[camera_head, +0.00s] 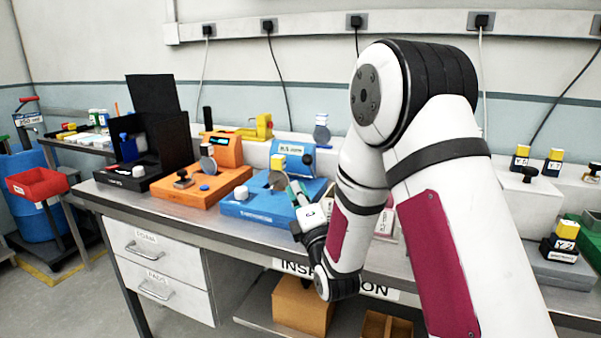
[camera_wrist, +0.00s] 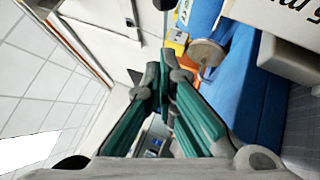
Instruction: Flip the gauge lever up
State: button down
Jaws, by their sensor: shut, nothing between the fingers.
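A blue gauge unit (camera_head: 293,158) with a labelled front stands on a blue base (camera_head: 240,208) on the bench. A grey round disc (camera_head: 277,180) shows above that base beside my gripper. In the wrist view a round disc on a stem (camera_wrist: 207,52) stands at the blue body (camera_wrist: 250,85), right of my fingertips. I cannot tell for sure which part is the gauge lever. My gripper (camera_head: 292,187) is shut and empty over the blue base, close to the unit's front. Its teal fingers (camera_wrist: 163,72) meet at the tips in the wrist view. Contact cannot be made out.
An orange unit on an orange base (camera_head: 190,195) stands to the left, with a black box (camera_head: 160,145) beyond it. Yellow-topped blocks (camera_head: 553,160) stand at the right. My arm hides much of the bench's middle right. A narrow front strip of bench (camera_head: 170,212) is clear.

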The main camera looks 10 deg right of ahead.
jog(key=x, duration=0.3)
jog(key=shift+w+r, duration=0.1)
jog(key=shift+w, duration=0.1)
jog(key=shift+w+d+r, duration=0.45)
jog(key=shift+w+d, duration=0.25)
jog(key=shift+d, duration=0.15)
jog(key=shift+w+d+r, duration=0.2)
jog(key=shift+w+d, duration=0.15)
jog(key=shift+w, duration=0.1)
jog(key=shift+r, duration=0.1)
